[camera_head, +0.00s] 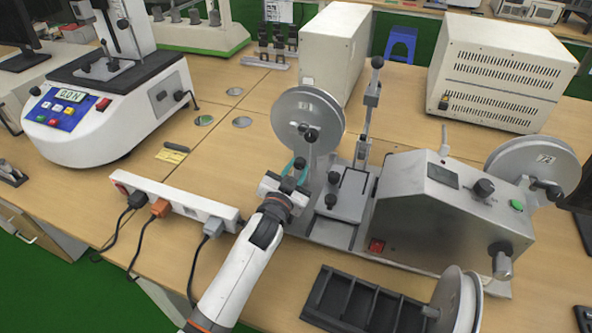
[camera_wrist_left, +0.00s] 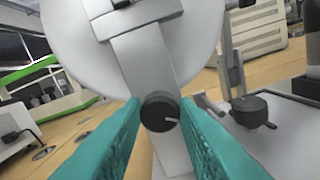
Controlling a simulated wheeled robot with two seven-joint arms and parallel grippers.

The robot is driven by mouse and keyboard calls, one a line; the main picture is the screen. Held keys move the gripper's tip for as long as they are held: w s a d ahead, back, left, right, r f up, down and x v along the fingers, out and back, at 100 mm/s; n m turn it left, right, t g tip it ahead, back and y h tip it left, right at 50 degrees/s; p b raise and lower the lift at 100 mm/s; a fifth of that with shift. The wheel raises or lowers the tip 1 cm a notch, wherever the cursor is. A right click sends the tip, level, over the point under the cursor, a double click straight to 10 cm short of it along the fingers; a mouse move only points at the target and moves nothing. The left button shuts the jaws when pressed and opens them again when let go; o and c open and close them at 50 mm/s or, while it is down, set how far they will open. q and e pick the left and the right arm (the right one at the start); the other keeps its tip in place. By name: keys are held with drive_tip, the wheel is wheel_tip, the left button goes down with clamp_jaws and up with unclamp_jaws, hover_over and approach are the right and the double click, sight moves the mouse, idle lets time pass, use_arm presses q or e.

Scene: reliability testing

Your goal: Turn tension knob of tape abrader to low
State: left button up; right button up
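The tape abrader (camera_head: 440,205) is a grey metal machine on the wooden table, with a reel on an upright bracket at its left. In the left wrist view a round black knob (camera_wrist_left: 160,113) sits on this bracket (camera_wrist_left: 150,60); its white mark points right. The knob also shows in the head view (camera_head: 300,163). My left gripper (camera_head: 293,167) is at the bracket's front. In the wrist view its teal fingers (camera_wrist_left: 160,104) are apart, with the knob between their tips; I cannot tell whether they touch it. My right gripper is not in view.
A second black knob (camera_wrist_left: 252,110) stands on the plate right of the bracket. A white power strip (camera_head: 175,200) with plugs lies left of my arm. A black slotted tray (camera_head: 350,300) lies in front. A white tester (camera_head: 110,105) stands left, beige boxes (camera_head: 500,70) behind.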

use_arm(q)
drive_tip(key=shift+n, duration=0.3)
drive_tip(key=shift+c, duration=0.3)
drive_tip(key=n+p, duration=0.1)
drive_tip(key=n, duration=0.1)
drive_tip(key=shift+n+p, duration=1.05)
drive_tip(key=shift+n, duration=1.05)
drive_tip(key=o, duration=1)
drive_tip(key=shift+s+a, duration=0.1)
drive_tip(key=v, duration=1.2)
